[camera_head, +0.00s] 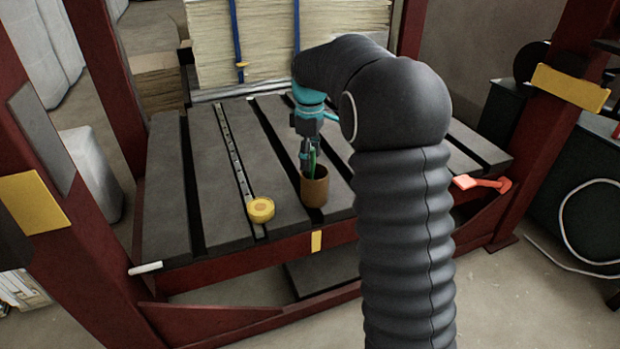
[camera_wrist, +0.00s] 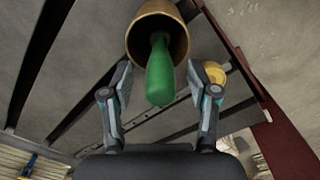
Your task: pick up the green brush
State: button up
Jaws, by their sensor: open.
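The green brush (camera_wrist: 160,72) stands in a brown cup (camera_wrist: 181,36), its green end sticking out of the mouth towards the wrist camera. In the head view a little of the green brush (camera_head: 312,162) shows above the brown cup (camera_head: 314,188), which stands near the table's front edge. My gripper (camera_wrist: 163,88) is open, with one finger on each side of the green end. I cannot tell whether either finger touches it. In the head view my gripper (camera_head: 308,157) points down over the cup and partly hides the brush.
The cup stands on a dark slotted table (camera_head: 216,225) with a red frame. A yellow tape roll (camera_head: 261,210) lies left of the cup, by a long ruler strip (camera_head: 233,154). An orange-red tool (camera_head: 480,182) is at the right edge. A white stick (camera_head: 146,268) lies at the front left corner.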

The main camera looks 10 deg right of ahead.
notch_tip(320, 180, down, 2)
jog(key=shift+f, duration=0.15)
grip_shut()
jog(key=shift+r, duration=0.2)
